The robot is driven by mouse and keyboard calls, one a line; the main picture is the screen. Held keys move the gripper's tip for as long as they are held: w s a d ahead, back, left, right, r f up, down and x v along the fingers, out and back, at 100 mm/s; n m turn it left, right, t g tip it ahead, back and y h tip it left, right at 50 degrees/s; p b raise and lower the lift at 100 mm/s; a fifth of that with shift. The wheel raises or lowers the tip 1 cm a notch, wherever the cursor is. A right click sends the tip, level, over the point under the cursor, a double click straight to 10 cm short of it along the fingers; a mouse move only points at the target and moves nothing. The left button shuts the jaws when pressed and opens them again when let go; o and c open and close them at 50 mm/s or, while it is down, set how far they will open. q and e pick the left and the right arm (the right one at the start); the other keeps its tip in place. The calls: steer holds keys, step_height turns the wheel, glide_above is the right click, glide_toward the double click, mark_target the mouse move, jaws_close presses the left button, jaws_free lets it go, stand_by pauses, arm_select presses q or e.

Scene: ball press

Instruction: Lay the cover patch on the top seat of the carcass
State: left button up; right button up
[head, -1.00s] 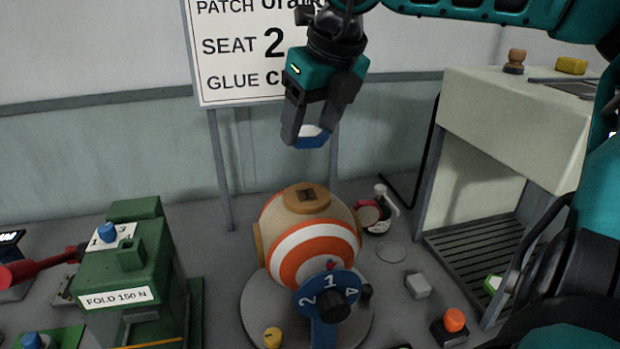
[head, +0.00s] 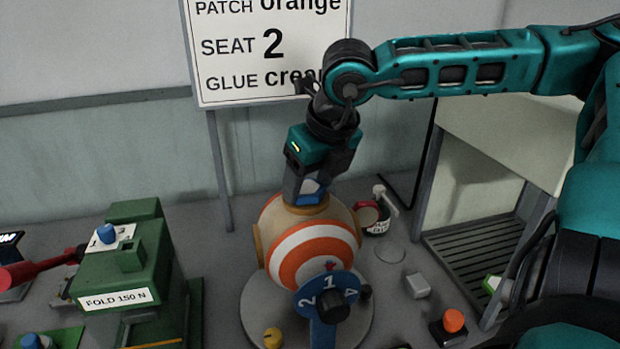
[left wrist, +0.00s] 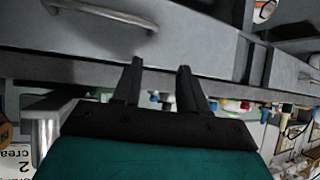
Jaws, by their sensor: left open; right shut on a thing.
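The carcass (head: 347,219) is a cream ball with orange and white rings, standing on a grey round turntable (head: 256,311) in the head view. Its tan top seat (head: 318,211) is largely covered by my right gripper (head: 306,199). That gripper points down and is shut on the cover patch (head: 310,186), of which a white and blue bit shows between the fingers. The fingertips are at the top seat; whether the patch touches it I cannot tell. My left gripper (left wrist: 158,85) is open and empty in the left wrist view, with a grey bench front beyond it.
A blue numbered dial (head: 312,284) stands in front of the carcass. A green press (head: 125,265) with a red lever is at left. A glue pot (head: 378,220) is just right of the ball. A sign (head: 235,75) stands behind.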

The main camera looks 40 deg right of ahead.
steer(key=o, duration=1)
steer(key=shift+r, duration=0.2)
steer(key=v, duration=1.1)
steer(key=shift+s+r, duration=0.25)
steer(key=shift+r, duration=0.1)
